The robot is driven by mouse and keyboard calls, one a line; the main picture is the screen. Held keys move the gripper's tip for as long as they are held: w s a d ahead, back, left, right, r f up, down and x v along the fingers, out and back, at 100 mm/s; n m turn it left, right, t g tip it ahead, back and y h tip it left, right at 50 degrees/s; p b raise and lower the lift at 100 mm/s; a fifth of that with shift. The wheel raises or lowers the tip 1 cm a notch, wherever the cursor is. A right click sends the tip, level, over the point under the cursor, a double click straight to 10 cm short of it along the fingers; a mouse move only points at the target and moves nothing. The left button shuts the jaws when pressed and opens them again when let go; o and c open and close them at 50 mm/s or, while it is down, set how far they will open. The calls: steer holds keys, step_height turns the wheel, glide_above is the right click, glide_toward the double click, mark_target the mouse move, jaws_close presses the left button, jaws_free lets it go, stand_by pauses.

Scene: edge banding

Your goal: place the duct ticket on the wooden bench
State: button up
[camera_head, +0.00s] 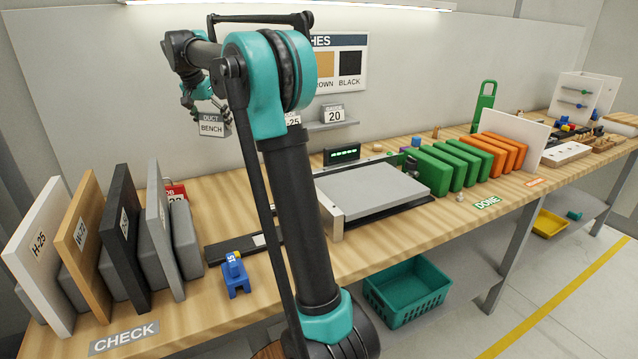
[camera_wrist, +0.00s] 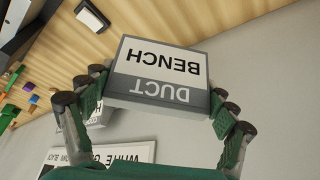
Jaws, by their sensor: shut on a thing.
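The duct ticket (camera_head: 212,126) is a small block with a white face reading BENCH and a grey band reading DUCT. My gripper (camera_head: 208,106) is shut on it and holds it in the air in front of the back wall, above the bench. In the wrist view the ticket (camera_wrist: 160,68) appears upside down between the two fingers of my gripper (camera_wrist: 155,100). The wooden bench (camera_head: 420,225) runs along the wall below, apart from the ticket.
Upright sample boards (camera_head: 82,235) and grey blocks stand at the left of the bench. A blue clamp-like item (camera_head: 236,275) stands near the front. A grey machine plate (camera_head: 372,190), green blocks (camera_head: 435,168) and orange blocks (camera_head: 492,152) fill the middle. A wall shelf (camera_head: 332,125) holds another ticket.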

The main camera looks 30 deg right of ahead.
steer(key=shift+w+f, duration=0.1)
steer(key=shift+w, duration=0.05)
step_height(320, 180, down, 20)
steer(key=shift+r, duration=0.1)
stand_by(0.5)
steer(key=o, duration=0.7)
steer(key=v, duration=1.2)
